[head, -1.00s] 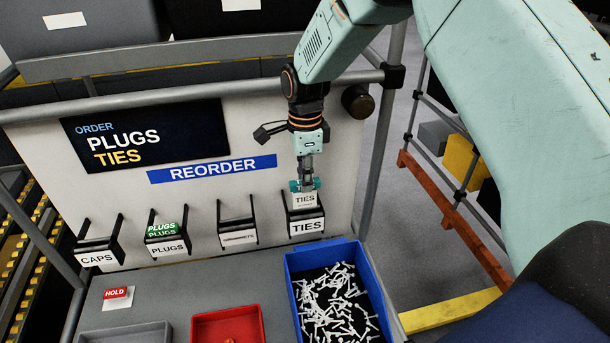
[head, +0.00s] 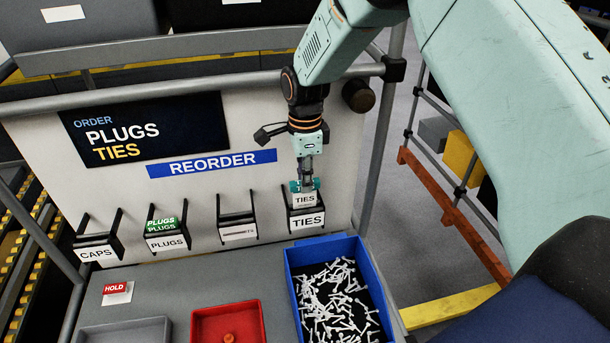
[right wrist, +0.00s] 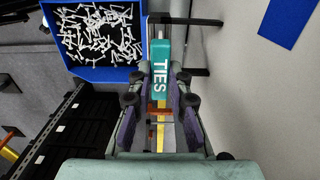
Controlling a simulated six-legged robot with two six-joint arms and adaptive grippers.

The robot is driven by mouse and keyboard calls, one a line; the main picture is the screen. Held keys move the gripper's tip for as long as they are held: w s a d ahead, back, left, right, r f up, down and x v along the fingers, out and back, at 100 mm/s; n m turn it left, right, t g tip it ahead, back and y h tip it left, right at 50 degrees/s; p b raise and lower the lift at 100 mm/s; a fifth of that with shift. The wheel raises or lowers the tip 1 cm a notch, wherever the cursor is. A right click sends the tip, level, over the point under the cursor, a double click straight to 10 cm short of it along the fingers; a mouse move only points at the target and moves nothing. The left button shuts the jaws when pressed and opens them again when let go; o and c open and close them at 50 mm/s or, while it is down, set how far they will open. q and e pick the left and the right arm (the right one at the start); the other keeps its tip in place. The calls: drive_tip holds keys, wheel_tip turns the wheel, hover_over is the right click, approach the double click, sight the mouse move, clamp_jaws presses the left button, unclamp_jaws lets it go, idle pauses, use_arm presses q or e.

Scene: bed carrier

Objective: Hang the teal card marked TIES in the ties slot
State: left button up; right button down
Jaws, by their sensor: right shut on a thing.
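My right gripper (head: 303,186) is shut on the TIES card (head: 305,199) at the ties slot. In the right wrist view the card (right wrist: 161,72) is teal with white TIES lettering, between the fingers of my right gripper (right wrist: 160,105). The ties slot (head: 290,214) is a black holder at the right end of the row, with a white TIES label (head: 307,221) on its front. The card's lower part sits just above and behind that label, within the holder's outline. I cannot tell whether it rests on the holder. My left gripper is not in view.
The REORDER board (head: 335,200) also carries CAPS (head: 98,253) and PLUGS (head: 167,243) holders; a green PLUGS card (head: 161,225) hangs in the latter. A blue bin (head: 291,275) of white ties stands below. A red tray (head: 197,330) is left of it.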

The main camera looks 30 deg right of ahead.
sight(305, 207)
drive_tip(key=shift+w+f, duration=0.1)
drive_tip(key=shift+f, duration=0.3)
drive_tip(key=shift+f, duration=0.25)
drive_tip(key=shift+f+b, duration=0.4)
drive_tip(key=shift+f, duration=0.35)
drive_tip(key=shift+f+b, duration=0.3)
drive_tip(key=shift+f, duration=0.1)
drive_tip(key=shift+f+b, duration=0.45)
drive_tip(key=shift+f, duration=0.5)
drive_tip(key=c, duration=1.2)
unclamp_jaws()
drive_tip(key=shift+r, duration=0.15)
